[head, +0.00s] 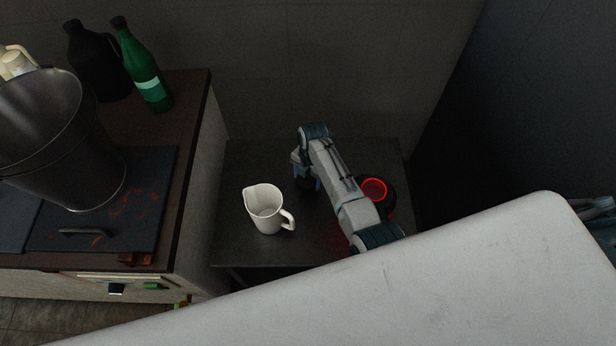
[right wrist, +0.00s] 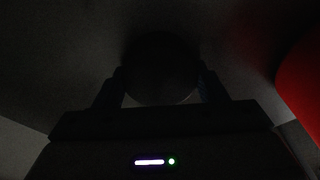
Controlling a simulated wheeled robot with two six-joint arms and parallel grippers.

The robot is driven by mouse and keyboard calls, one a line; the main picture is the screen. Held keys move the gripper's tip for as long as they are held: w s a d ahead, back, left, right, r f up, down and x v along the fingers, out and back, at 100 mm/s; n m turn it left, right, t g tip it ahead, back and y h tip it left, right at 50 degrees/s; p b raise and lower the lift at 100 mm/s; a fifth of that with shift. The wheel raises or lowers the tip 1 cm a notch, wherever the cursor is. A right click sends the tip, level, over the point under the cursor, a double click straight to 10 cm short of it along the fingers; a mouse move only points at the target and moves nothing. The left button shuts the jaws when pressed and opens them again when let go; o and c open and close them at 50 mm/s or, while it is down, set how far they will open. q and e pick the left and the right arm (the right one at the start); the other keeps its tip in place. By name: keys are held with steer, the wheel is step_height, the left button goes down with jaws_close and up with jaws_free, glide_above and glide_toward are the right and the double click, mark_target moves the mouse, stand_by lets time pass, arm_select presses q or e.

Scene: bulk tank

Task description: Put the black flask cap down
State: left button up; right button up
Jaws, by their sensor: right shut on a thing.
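My right gripper (head: 307,184) is over the dark side table (head: 325,245), and its arm hides part of the table. In the right wrist view the same gripper (right wrist: 162,90) is shut on the black flask cap (right wrist: 160,65), a dark round shape between the two fingers. In the head view the cap shows only as a dark patch under the fingers (head: 306,185). It is low over the tabletop; I cannot tell whether it touches. A dark round vessel with a bright red ring (head: 374,189), perhaps the flask, stands right of the arm. My left gripper is not in view.
A white jug (head: 264,208) stands on the table, left of the gripper. On the counter at left are a large metal pot (head: 75,150), a green bottle (head: 145,75) and a black jug (head: 95,60). Bare tabletop lies behind the white jug and in front.

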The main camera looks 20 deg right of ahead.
steer(key=shift+f, duration=0.1)
steer(key=o, duration=0.7)
steer(key=shift+o, duration=1.3)
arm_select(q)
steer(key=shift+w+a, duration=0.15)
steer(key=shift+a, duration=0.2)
arm_select(e)
step_height(320, 180, up, 12)
steer(key=d, duration=0.1)
steer(key=shift+w, duration=0.4)
steer(key=shift+d+r, duration=0.1)
steer(key=shift+r, duration=0.1)
